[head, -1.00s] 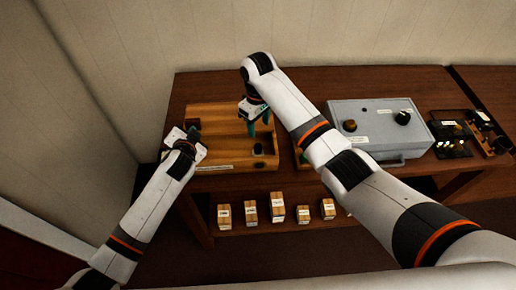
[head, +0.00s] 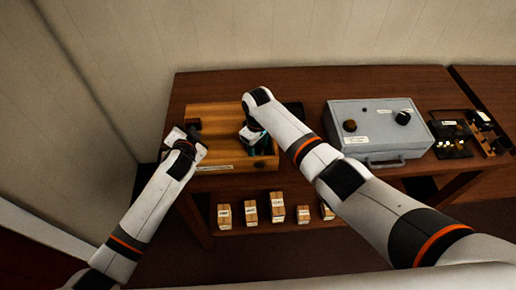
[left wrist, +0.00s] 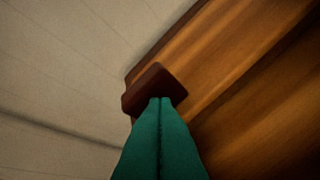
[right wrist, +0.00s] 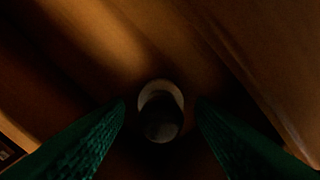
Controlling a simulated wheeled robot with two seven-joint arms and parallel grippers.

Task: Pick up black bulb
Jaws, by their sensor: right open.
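The black bulb (right wrist: 161,122) is a small dark round thing with a pale rim, inside the wooden box (head: 215,120). It shows in the right wrist view between the two teal fingers; in the head view my gripper and arm hide it. My right gripper (head: 258,139) is open and reaches down into the right part of the box, with a finger on either side of the bulb and dark gaps between. My left gripper (left wrist: 161,99) has its fingers together at a dark brown block (left wrist: 152,88) on the box's left edge; whether they touch it is unclear.
Black parts holders (head: 452,138) sit farther right. Several small labelled wooden blocks (head: 277,207) stand on the lower shelf. The wall is behind the table (head: 300,84).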

